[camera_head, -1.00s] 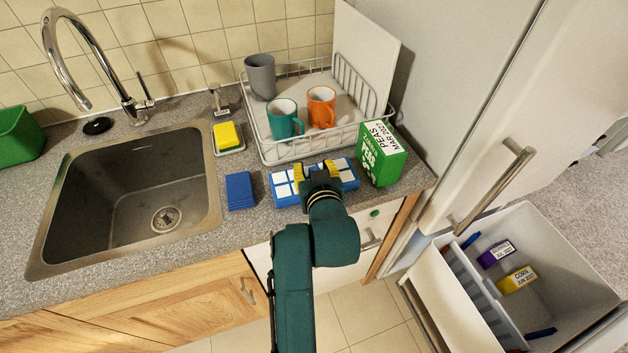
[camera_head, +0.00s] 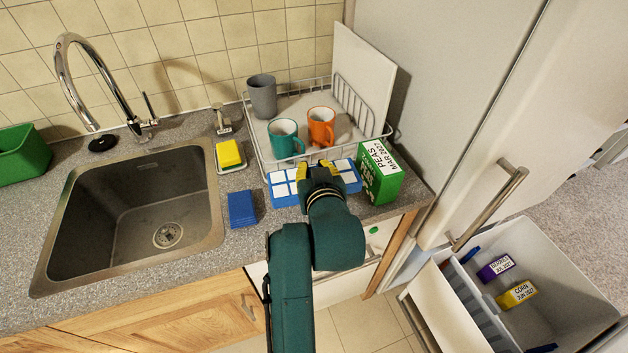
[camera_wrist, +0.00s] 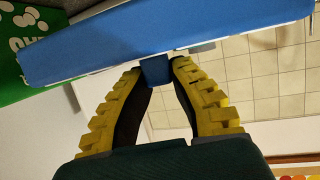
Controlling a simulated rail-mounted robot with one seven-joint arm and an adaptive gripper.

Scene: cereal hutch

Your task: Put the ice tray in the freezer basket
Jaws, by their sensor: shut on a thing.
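The ice tray (camera_head: 347,180) is blue with white cubes and is level in front of the dish rack. My gripper (camera_head: 319,172) has its yellow fingers shut on the tray's near side. In the wrist view the fingers (camera_wrist: 157,72) close on a small blue tab under the tray's long blue side (camera_wrist: 170,40). The tray appears slightly above the counter. The freezer basket (camera_head: 565,275) is pulled out at the lower right. It holds a purple box (camera_head: 495,267) and a yellow corn box (camera_head: 516,294), with a divider on its left side.
A green peas box (camera_head: 381,175) stands close to the tray's right. The dish rack (camera_head: 262,150) with several mugs is behind it. A blue pad (camera_head: 242,209) lies to its left. The fridge door handle (camera_head: 487,205) juts out between counter and basket.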

